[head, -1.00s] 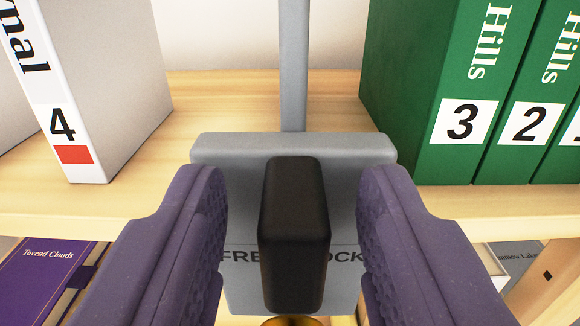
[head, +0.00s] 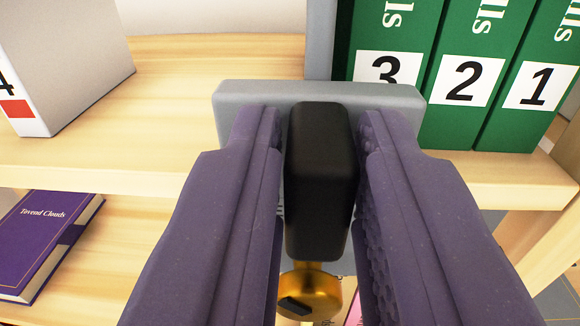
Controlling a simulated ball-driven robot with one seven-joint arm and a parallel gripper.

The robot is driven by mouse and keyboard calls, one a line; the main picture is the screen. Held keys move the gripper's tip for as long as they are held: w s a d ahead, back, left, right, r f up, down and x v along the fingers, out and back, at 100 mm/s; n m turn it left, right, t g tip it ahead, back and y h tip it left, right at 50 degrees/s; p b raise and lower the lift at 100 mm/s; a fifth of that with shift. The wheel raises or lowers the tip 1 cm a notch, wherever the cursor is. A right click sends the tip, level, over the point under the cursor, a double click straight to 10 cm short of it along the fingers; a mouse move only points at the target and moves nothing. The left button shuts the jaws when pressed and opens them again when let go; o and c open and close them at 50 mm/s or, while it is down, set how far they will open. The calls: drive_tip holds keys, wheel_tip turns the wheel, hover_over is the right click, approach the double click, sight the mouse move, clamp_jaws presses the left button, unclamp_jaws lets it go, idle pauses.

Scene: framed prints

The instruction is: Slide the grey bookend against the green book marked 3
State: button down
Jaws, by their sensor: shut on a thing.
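The grey bookend (head: 235,98) stands on the upper shelf in the head view, its upright plate (head: 319,40) rising behind its front bar. A black handle (head: 320,180) sticks out from its front. My gripper (head: 320,135) has its two purple fingers shut on the black handle. The green book marked 3 (head: 390,50) stands just right of the upright plate, which appears at or very near its left side. The front bar covers the lower part of that book, so I cannot tell for certain whether they touch.
Green books marked 2 (head: 465,85) and 1 (head: 537,90) stand to the right. A white volume marked 4 (head: 75,60) stands far left, with bare shelf (head: 190,110) between. A purple book (head: 45,235) lies below. A gold knob (head: 312,290) shows under the handle.

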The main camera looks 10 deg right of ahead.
drive_tip(key=shift+s+d, duration=0.1)
drive_tip(key=shift+d, duration=0.25)
drive_tip(key=c, duration=1.4)
unclamp_jaws()
drive_tip(key=shift+a, duration=0.35)
drive_tip(key=o, duration=0.3)
drive_tip(key=shift+d, duration=0.1)
drive_tip(key=shift+o, duration=0.3)
drive_tip(key=shift+d, duration=0.35)
drive_tip(key=shift+s+a, duration=0.15)
drive_tip(key=shift+a, duration=0.1)
drive_tip(key=b+v, duration=0.3)
drive_tip(key=v, duration=0.4)
drive_tip(key=shift+s, duration=0.3)
drive_tip(key=shift+d+r, duration=0.1)
